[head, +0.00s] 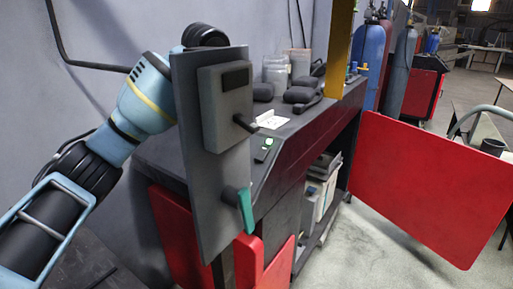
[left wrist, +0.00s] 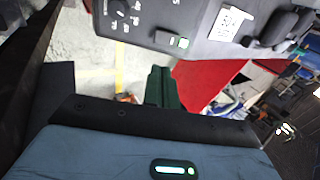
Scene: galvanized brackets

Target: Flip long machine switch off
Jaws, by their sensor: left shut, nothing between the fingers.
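A long dark machine (head: 285,135) runs along the wall. On its top, near the front edge, a small dark switch (head: 263,154) shows a lit green part. The switch also shows near the top of the left wrist view (left wrist: 166,38), its green part glowing. My left gripper (head: 246,221) has its green fingers closed together and empty, pointing down in front of the machine. In the left wrist view the fingertips (left wrist: 160,68) appear just short of the switch, over the floor. My grey hand hides part of the machine top. My right gripper is out of view.
A white card (head: 271,120) lies behind the switch, with dark objects (head: 302,95) and jars (head: 277,70) farther back. A red panel (head: 425,185) stands out from the machine's right side. Buttons and a dial (left wrist: 121,10) sit left of the switch in the left wrist view.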

